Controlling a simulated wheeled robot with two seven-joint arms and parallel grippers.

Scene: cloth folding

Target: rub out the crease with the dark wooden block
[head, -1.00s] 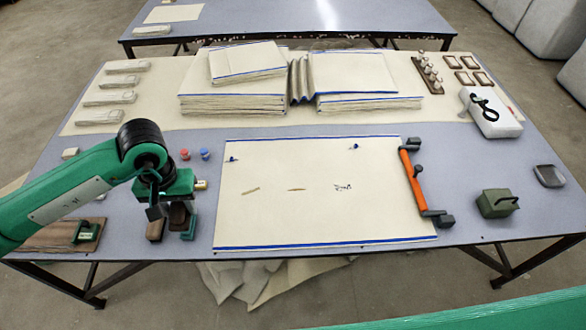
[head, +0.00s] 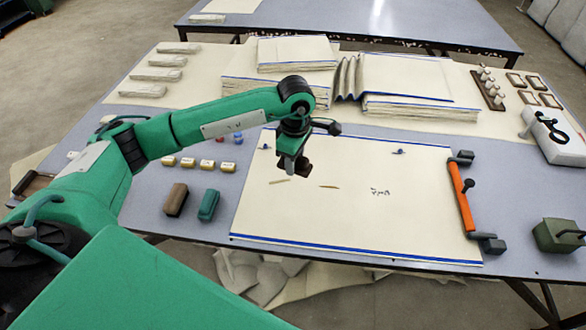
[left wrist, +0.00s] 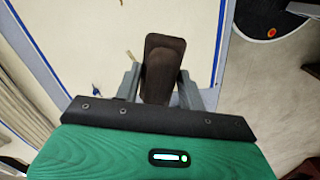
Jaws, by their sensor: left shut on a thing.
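The cream cloth (head: 330,220) with blue edges lies flat on the grey table. It bears two small tan marks (head: 329,187) and a dark, wrinkled-looking mark (head: 380,192) on the right; I cannot tell surely which is the crease. My left gripper (head: 294,168) is over the cloth's left part, near the leftmost tan mark. It is shut on the dark wooden block (head: 305,168), which also shows between the fingers in the left wrist view (left wrist: 163,65). I cannot tell whether the block touches the cloth. My right gripper is out of view.
A brown block (head: 175,199) and a green block (head: 208,205) stand left of the cloth, with several small labelled pieces (head: 205,164) behind. An orange-handled bar (head: 462,200) lies along the cloth's right edge. Folded cloth stacks (head: 295,55) fill the back.

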